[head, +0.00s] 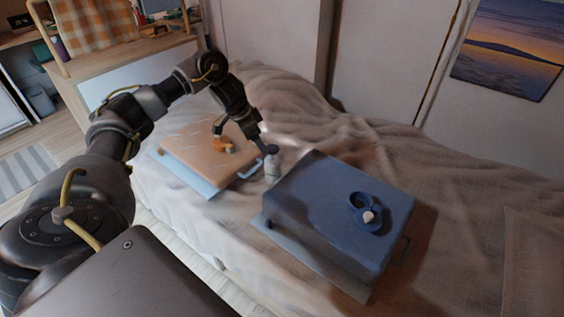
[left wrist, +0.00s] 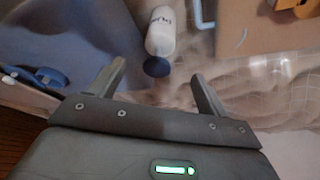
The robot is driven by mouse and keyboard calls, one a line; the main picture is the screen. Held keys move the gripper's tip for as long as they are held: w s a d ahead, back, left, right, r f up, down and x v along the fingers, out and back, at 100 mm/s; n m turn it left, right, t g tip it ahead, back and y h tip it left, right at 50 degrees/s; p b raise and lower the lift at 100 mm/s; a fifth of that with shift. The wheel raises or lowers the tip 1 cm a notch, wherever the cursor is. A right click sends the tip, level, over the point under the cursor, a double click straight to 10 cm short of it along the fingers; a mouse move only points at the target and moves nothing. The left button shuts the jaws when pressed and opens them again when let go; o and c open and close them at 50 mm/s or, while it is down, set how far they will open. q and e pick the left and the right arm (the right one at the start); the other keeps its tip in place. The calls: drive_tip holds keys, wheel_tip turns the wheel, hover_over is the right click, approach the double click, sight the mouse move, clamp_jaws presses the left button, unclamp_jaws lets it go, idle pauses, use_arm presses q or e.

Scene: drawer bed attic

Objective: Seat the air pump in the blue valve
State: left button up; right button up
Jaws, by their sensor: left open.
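The air pump (head: 271,168) is a small white bottle with a dark blue end, standing between the two boxes on the bed. In the left wrist view the pump (left wrist: 160,34) points its blue end toward my jaws. My left gripper (head: 242,136) is open and empty; its fingers are spread to either side of the blue end, not closed on it. The blue valve (head: 361,203) is a round fitting with a pale knob, on top of the blue box (head: 310,195). In the left wrist view it is at the left (left wrist: 50,77). My right gripper is not in view.
A tan box (head: 190,150) with an orange valve (head: 236,147) lies left of the pump, near one of my fingers. The rumpled bedspread (head: 470,190) is clear to the right. A wall stands behind the bed; a wooden desk (head: 120,50) is at the back left.

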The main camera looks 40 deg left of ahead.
use_arm(q)
drive_tip(key=b, duration=0.1)
hover_over(272, 160)
drive_tip(key=s+a, duration=0.1)
drive_tip(key=s, duration=0.1)
wheel_tip(272, 160, down, 5)
drive_tip(key=shift+a, duration=0.15)
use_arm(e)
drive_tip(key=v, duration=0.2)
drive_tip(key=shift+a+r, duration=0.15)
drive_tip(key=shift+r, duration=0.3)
use_arm(q)
drive_tip(key=b+x, duration=0.1)
drive_tip(key=x, duration=0.3)
drive_tip(key=shift+w+f, duration=0.1)
drive_tip(key=shift+f, duration=0.05)
drive_tip(key=shift+w+f, duration=0.1)
drive_tip(key=shift+f, duration=0.3)
drive_tip(key=c, duration=1.6)
drive_tip(key=shift+o, duration=0.2)
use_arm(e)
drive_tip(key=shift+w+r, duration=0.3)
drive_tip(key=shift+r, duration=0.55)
